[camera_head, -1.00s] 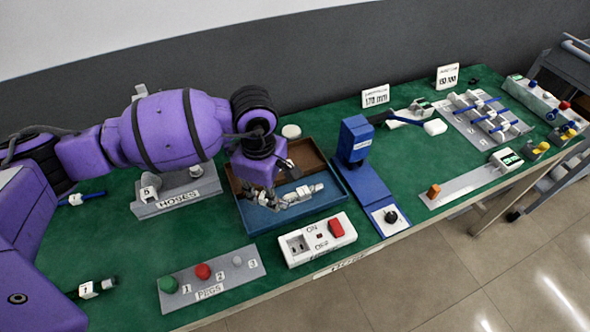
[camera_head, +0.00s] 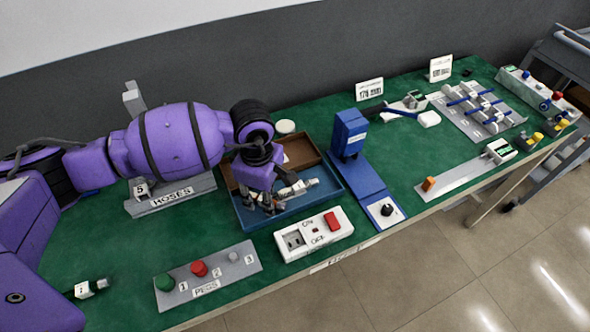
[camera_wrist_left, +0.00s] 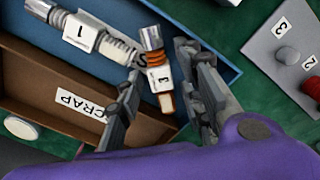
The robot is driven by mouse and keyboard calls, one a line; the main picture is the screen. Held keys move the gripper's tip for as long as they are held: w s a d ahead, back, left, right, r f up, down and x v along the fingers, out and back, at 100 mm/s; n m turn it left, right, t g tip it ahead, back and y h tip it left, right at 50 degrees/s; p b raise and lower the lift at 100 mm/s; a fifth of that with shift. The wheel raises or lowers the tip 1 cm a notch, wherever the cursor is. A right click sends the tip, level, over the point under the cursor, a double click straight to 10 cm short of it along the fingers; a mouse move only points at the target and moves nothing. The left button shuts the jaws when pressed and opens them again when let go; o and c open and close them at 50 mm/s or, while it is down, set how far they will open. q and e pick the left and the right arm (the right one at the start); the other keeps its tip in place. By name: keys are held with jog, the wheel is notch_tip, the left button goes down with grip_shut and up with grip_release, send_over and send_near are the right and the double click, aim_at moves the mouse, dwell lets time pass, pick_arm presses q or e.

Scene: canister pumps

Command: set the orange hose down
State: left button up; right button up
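My right gripper is not in view.
The brown SCRAP box (camera_wrist_left: 30,75) adjoins the blue tray. The white ON/OFF switch box (camera_head: 314,236) and PEGS plate (camera_head: 208,274) stand in front. The HOSES rack (camera_head: 172,197) is left, partly behind my arm. A blue stand (camera_head: 352,150) rises to the right.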

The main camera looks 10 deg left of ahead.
pick_arm(q)
jog(key=shift+r, duration=0.25)
notch_tip(320, 180, up, 12)
dwell(0.5)
jog(key=shift+f, duration=0.1)
jog(key=shift+s, duration=0.15)
